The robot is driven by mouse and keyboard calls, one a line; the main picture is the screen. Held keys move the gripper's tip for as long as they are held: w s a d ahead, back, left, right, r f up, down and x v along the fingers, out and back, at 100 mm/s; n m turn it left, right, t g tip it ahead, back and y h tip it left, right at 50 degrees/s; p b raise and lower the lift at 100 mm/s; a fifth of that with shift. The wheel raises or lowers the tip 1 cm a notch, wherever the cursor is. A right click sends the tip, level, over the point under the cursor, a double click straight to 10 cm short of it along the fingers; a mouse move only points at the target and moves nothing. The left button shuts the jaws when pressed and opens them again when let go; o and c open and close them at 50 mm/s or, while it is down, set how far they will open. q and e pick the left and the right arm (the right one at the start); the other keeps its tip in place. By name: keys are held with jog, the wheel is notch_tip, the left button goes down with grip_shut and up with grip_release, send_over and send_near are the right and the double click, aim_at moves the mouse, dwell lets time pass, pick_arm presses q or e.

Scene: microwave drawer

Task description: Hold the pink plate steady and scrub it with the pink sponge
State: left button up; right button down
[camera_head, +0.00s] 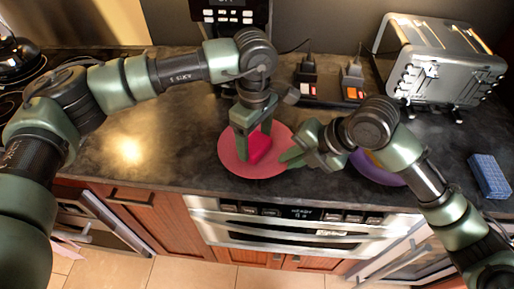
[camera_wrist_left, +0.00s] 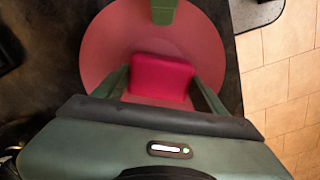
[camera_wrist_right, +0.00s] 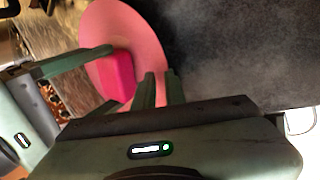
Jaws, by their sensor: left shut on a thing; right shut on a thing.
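The pink plate (camera_head: 231,161) lies on the dark counter, left of centre of the head view. The pink sponge (camera_head: 262,149) is on the plate, and it also shows in the left wrist view (camera_wrist_left: 160,77). My left gripper (camera_head: 253,147) comes down over the plate and is shut on the sponge, a finger at each side of it. My right gripper (camera_head: 291,157) is shut on the plate's right rim. In the right wrist view its fingers (camera_wrist_right: 159,88) are close together at the rim (camera_wrist_right: 142,50). The pinched part of the rim is hidden.
A purple plate (camera_head: 371,171) lies partly hidden behind my right arm. A blue sponge (camera_head: 490,175) is at the far right. A silver toaster (camera_head: 437,65) and a power strip with plugs (camera_head: 330,91) stand at the back. The counter's front edge runs close below the pink plate.

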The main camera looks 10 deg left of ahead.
pick_arm(q)
jog(key=shift+s, duration=0.1)
pick_arm(e)
jog(key=shift+d+f, duration=0.1)
pick_arm(q)
jog(key=shift+r, duration=0.4)
jog(key=shift+a+r, duration=0.1)
jog(key=shift+r, duration=2.45)
pick_arm(e)
jog(key=shift+s+f, duration=0.1)
jog(key=shift+f, duration=0.05)
pick_arm(q)
jog(key=a, duration=0.9)
jog(key=shift+d, duration=0.1)
pick_arm(e)
jog(key=c, duration=1.4)
grip_release()
